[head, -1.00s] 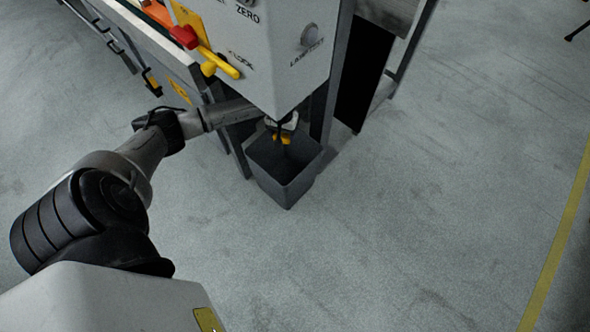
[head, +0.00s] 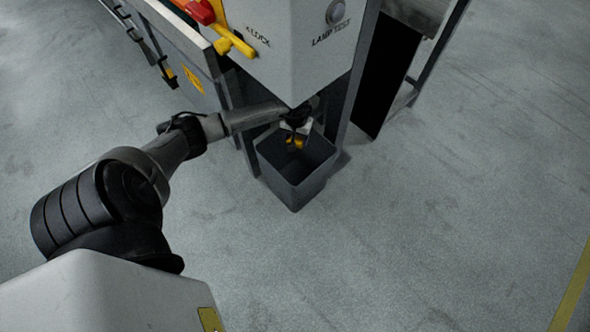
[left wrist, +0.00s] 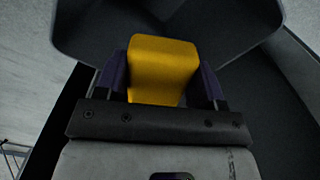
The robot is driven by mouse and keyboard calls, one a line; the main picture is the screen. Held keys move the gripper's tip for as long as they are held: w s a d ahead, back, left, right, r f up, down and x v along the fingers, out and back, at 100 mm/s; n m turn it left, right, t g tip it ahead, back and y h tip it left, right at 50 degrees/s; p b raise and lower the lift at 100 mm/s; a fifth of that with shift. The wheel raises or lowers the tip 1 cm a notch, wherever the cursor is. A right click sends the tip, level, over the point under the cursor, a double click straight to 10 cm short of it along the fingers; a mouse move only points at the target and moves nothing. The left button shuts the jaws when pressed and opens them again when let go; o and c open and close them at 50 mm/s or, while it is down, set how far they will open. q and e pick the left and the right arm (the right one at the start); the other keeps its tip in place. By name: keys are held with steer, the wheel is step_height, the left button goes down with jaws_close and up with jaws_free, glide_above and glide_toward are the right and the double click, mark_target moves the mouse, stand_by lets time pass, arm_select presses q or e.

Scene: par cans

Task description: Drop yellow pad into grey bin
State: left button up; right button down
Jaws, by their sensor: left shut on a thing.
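The yellow pad (left wrist: 163,68) is held between the two fingers of my left gripper (left wrist: 160,88) in the left wrist view. In the head view the pad (head: 295,142) shows small below my left gripper (head: 297,136), at the mouth of the grey bin. The grey bin (head: 294,192) stands upright and open on the floor. In the left wrist view the bin's dark inside and wall (left wrist: 245,77) show behind the pad. The gripper's upper part is partly hidden by the panel corner. My right gripper is not in view.
A grey control panel box (head: 300,50) with a yellow handle (head: 237,42) and red knob (head: 202,12) overhangs the bin's back side. Dark frame posts (head: 362,80) stand beside it. The floor to the right (head: 450,210) is clear.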

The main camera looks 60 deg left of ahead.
arm_select(q)
steer(key=o, duration=1)
steer(key=shift+c, duration=0.2)
step_height(320, 180, up, 14)
steer(key=p, duration=0.7)
